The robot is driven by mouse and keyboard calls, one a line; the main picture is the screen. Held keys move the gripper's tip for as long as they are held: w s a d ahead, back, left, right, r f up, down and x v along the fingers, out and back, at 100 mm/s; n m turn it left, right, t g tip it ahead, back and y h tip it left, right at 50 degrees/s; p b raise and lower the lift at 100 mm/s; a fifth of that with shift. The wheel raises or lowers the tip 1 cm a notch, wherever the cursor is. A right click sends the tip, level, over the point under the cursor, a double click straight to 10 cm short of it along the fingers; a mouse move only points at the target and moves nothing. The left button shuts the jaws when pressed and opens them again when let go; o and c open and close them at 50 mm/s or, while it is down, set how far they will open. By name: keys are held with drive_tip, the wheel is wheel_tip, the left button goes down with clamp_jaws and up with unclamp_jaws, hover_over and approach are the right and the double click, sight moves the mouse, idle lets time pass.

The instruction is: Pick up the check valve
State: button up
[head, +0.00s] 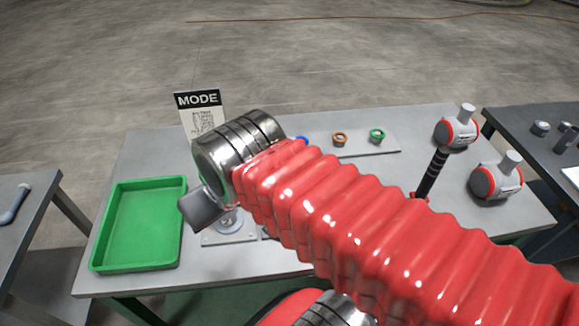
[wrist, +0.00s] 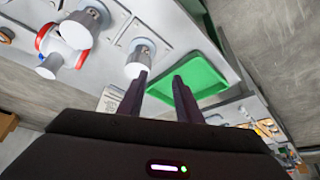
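I cannot tell for sure which part is the check valve. Two rounded grey bodies with red rings and pale stubs stand at the table's right: one at the back (head: 455,133), beside a black ribbed post, and one nearer (head: 497,180). In the wrist view a red-ringed part (wrist: 49,40) lies at upper left, and a silver cylindrical fitting (wrist: 139,58) stands just past the fingertips. My gripper (wrist: 160,75) is open, with nothing seen between its fingers. In the head view my arm hides much of the table's middle.
A green tray (head: 183,205) sits at the table's left; it also shows in the wrist view (wrist: 213,68). A MODE sign (head: 198,100) stands at the back. A plate with coloured rings (head: 378,149) lies behind my arm. Other tables flank this one.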

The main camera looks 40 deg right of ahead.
drive_tip(key=o, duration=0.3)
drive_tip(key=shift+w+d+r+m, duration=0.1)
drive_tip(key=shift+w+d+m, duration=0.05)
drive_tip(key=shift+m, duration=0.15)
drive_tip(key=shift+o, duration=0.8)
drive_tip(key=shift+w+d+r+m, duration=0.1)
drive_tip(key=shift+w+m, duration=0.05)
drive_tip(key=shift+m, duration=0.35)
drive_tip(key=shift+o, duration=0.3)
drive_tip(key=w+d+r+m+g, duration=0.1)
drive_tip(key=w+d+m, duration=0.1)
drive_tip(key=d+m, duration=0.3)
drive_tip(key=m, duration=0.3)
drive_tip(key=shift+w+d+r, duration=0.15)
drive_tip(key=shift+w+r, duration=0.1)
drive_tip(key=w+d+r+m, duration=0.1)
drive_tip(key=d+r+m, duration=0.1)
drive_tip(key=d+m, duration=2)
drive_tip(key=shift+w+d+m+y, duration=0.2)
drive_tip(key=shift+m+y, duration=0.2)
drive_tip(key=shift+m, duration=0.8)
drive_tip(key=shift+a, duration=0.1)
drive_tip(key=x, duration=0.8)
drive_tip(key=shift+a+f, duration=0.1)
drive_tip(key=shift+f, duration=0.2)
drive_tip(key=shift+w, duration=0.1)
